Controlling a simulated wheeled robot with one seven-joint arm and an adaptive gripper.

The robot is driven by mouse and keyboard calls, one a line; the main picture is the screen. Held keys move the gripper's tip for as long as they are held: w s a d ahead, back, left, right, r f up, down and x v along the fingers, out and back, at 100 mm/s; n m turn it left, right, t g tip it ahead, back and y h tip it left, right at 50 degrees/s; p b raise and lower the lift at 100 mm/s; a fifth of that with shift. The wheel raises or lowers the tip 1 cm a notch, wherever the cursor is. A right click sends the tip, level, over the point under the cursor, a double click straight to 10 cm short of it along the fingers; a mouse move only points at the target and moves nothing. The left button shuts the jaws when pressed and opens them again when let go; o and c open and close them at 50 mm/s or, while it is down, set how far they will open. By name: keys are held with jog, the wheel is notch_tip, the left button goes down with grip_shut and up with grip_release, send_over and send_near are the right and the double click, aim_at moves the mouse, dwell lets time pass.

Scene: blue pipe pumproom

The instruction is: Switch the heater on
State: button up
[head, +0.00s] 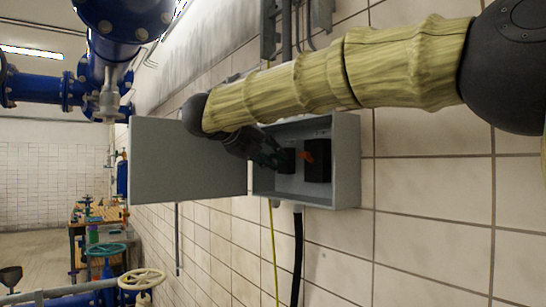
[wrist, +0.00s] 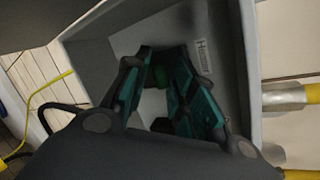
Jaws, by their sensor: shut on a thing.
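The grey switch box (head: 347,180) is on the tiled wall with its door (head: 187,162) swung open to the left. My gripper (head: 275,158) reaches in at the left switch, apart from the orange handle. In the wrist view, its teal fingers (wrist: 160,95) are closed in on something at the left switch, with a green part showing between them. The fingers hide the switch's handle and its position. A label (wrist: 203,57) starting with "H" is on the box's inner surface.
A black cable (head: 297,255) and a yellow cable (head: 273,250) run down below the box. Blue pipes (head: 45,88) and a handwheel valve (head: 142,279) are to the left. The tiled wall right of the box is bare.

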jog(key=shift+d+r, duration=0.1)
jog(key=shift+r, duration=0.05)
jog(key=o, duration=0.8)
jog(key=v, duration=1.2)
